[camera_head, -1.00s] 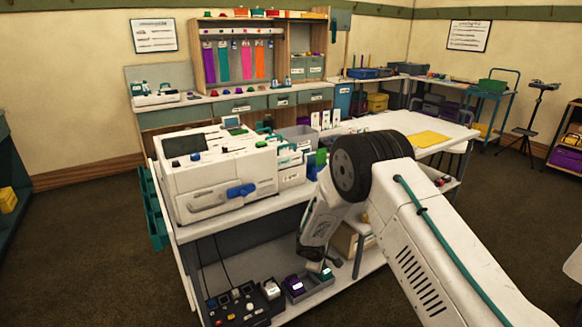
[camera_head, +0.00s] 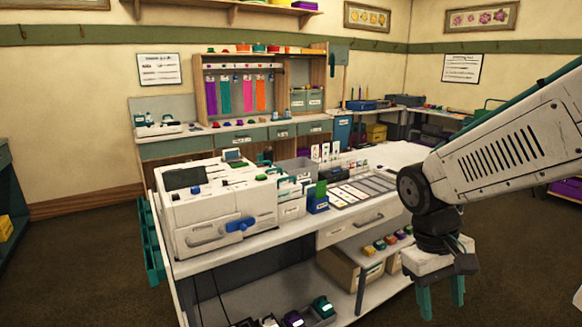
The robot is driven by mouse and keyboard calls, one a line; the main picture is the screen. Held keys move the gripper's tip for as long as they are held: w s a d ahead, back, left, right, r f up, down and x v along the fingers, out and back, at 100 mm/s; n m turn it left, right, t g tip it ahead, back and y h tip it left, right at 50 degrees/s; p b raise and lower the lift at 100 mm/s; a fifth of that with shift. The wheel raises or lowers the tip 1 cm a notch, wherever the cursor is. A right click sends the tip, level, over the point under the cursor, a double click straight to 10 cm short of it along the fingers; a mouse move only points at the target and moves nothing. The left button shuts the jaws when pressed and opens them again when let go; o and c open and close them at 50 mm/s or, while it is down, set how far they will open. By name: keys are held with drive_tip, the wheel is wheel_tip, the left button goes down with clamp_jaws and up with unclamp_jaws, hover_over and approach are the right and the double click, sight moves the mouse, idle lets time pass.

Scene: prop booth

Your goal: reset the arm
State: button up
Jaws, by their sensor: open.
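My gripper (camera_head: 440,303) hangs at the lower right of the head view, pointing down, with its two teal fingers apart and nothing between them. It is in front of the right part of the white workbench (camera_head: 270,238), and its fingertips reach near the bottom of the picture. My arm (camera_head: 510,150) comes in from the right edge and bends down at a dark joint. No held object shows.
A white machine (camera_head: 215,208) with a blue handle stands on the bench's left part. Cards lie in a tray (camera_head: 362,190) to its right. Small coloured items sit on a shelf below. Dark carpet (camera_head: 85,245) is clear at left.

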drive_tip(key=s+r+m+t+y, duration=0.2)
drive_tip(key=s+r, duration=0.5)
drive_tip(key=s, duration=0.6)
drive_tip(key=shift+d+m+t, duration=0.3)
drive_tip(key=shift+d+t, duration=0.05)
drive_tip(key=shift+t, duration=0.45)
drive_tip(key=shift+r, duration=0.1)
